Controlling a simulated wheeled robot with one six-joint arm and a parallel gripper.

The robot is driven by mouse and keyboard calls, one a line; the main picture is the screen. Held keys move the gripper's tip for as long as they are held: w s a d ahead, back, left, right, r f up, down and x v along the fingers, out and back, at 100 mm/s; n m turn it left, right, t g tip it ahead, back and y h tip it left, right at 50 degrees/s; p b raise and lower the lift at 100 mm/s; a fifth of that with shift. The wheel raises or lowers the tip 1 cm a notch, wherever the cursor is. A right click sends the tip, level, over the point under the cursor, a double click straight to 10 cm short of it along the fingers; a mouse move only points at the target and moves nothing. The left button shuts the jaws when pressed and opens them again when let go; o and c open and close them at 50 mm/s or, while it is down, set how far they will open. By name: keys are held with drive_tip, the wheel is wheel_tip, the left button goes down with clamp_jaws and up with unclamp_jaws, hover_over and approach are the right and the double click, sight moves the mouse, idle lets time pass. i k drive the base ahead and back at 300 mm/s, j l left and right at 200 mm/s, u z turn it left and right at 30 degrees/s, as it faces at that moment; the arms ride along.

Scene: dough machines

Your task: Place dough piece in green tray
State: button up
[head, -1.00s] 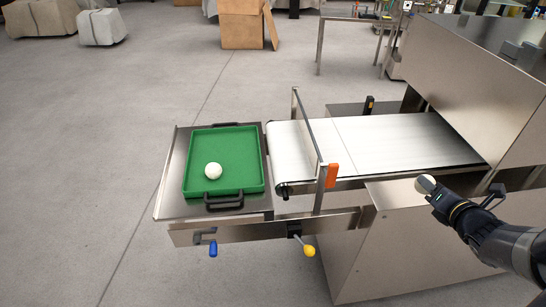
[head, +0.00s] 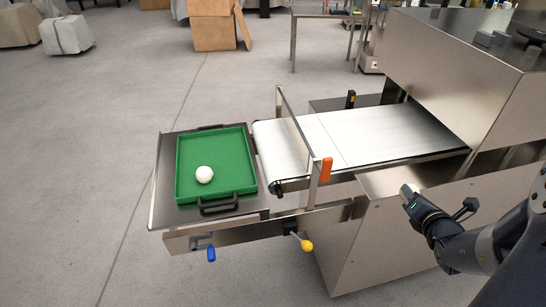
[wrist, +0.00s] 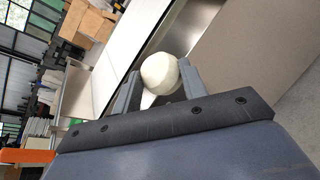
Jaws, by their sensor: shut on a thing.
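The green tray (head: 232,160) lies on a steel shelf at the left end of the conveyor in the head view. One round white dough piece (head: 204,174) rests in it, towards its front. My gripper (head: 407,190) is to the right of the tray, in front of the machine's steel side. In the wrist view my gripper (wrist: 158,88) is shut on another round, pale dough piece (wrist: 160,72), held between its two grey fingers. In the head view the held piece is small and partly hidden by my gripper.
A conveyor belt (head: 365,135) runs from the machine housing (head: 455,70) to the tray's shelf. A yellow knob (head: 306,246) and a blue knob (head: 211,254) stick out below the shelf.

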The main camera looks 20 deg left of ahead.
sight(213, 152)
drive_tip(key=k+j, duration=0.1)
drive_tip(key=j, duration=0.35)
drive_tip(key=k+j+u, duration=0.1)
drive_tip(key=j, duration=0.35)
drive_tip(key=k+j, duration=0.1)
drive_tip(key=j, duration=0.35)
drive_tip(key=j+u, duration=0.1)
drive_tip(key=j, duration=0.5)
drive_tip(key=i, duration=0.05)
